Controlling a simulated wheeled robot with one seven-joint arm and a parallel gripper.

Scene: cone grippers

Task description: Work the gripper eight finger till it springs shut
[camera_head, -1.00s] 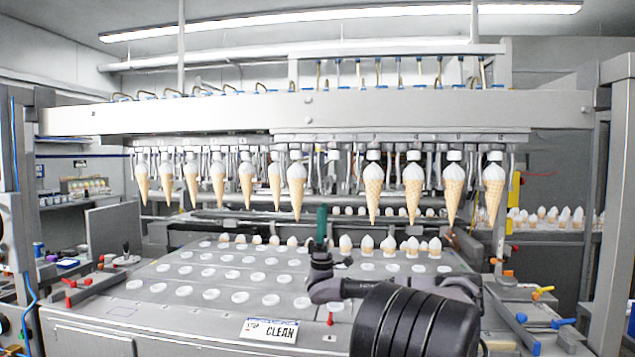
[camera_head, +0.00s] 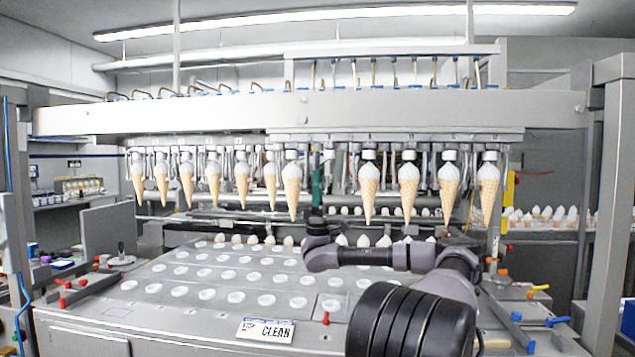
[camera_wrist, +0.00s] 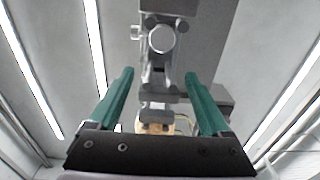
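Cones hang from the row of cone grippers under the long beam (camera_head: 300,112). One place in the row, between the hanging cone (camera_head: 292,188) and the hanging cone (camera_head: 368,190), has no cone in it; I take it to be gripper eight. My gripper (camera_head: 317,180) points straight up at this gap. In the wrist view my gripper (camera_wrist: 160,76) has its two green fingers apart, on either side of a grey metal mechanism (camera_wrist: 158,100). I cannot tell whether they touch it. A small tan piece (camera_wrist: 155,128) shows low between my fingers. The mechanism's state is unclear.
The plate (camera_head: 190,262) below has rows of round white places, with cones standing along its back. The hanging cones on both sides are close to my gripper. A CLEAN sign (camera_head: 266,330) is at the front. More cones (camera_head: 540,216) stand on the right.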

